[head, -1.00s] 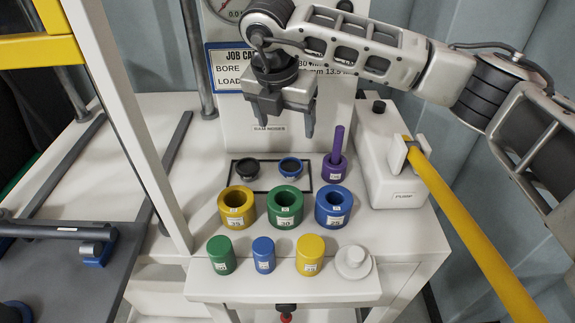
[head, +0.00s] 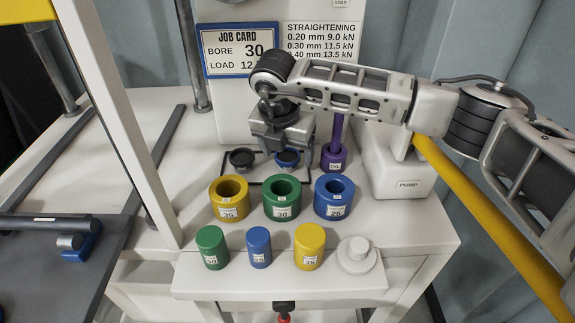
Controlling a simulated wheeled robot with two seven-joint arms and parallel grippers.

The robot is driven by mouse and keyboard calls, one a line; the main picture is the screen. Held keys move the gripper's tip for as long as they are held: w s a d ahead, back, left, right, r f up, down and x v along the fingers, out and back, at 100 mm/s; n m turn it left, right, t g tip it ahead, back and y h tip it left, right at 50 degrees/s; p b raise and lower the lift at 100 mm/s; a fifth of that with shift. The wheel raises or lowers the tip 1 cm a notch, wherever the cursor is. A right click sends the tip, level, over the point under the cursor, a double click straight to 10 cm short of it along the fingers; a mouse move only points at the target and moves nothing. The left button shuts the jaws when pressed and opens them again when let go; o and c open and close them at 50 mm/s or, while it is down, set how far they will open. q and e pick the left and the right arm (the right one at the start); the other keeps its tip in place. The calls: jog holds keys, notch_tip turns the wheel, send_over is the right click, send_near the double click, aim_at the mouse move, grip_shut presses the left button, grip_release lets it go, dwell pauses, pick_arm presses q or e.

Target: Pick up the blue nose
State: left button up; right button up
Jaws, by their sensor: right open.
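The blue nose (head: 287,159) is a short dark piece with a blue rim, lying in a black-outlined area at the back of the white bench. My right gripper (head: 288,147) is open and points down at the blue nose, with its fingers around or just above it. The fingers partly cover the blue nose, and I cannot tell whether they touch it. A similar dark nose (head: 241,159) lies just to its left. My left gripper is not in view.
A purple holder (head: 333,158) with an upright rod stands just right of the gripper. Yellow (head: 228,210), green (head: 282,209) and blue (head: 333,209) rings stand in front, with several cylinders in the front row. The pump (head: 398,180) is at right.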

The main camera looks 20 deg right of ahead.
jog(key=shift+r, duration=0.1)
jog(key=c, duration=1.2)
jog(key=shift+r, duration=0.15)
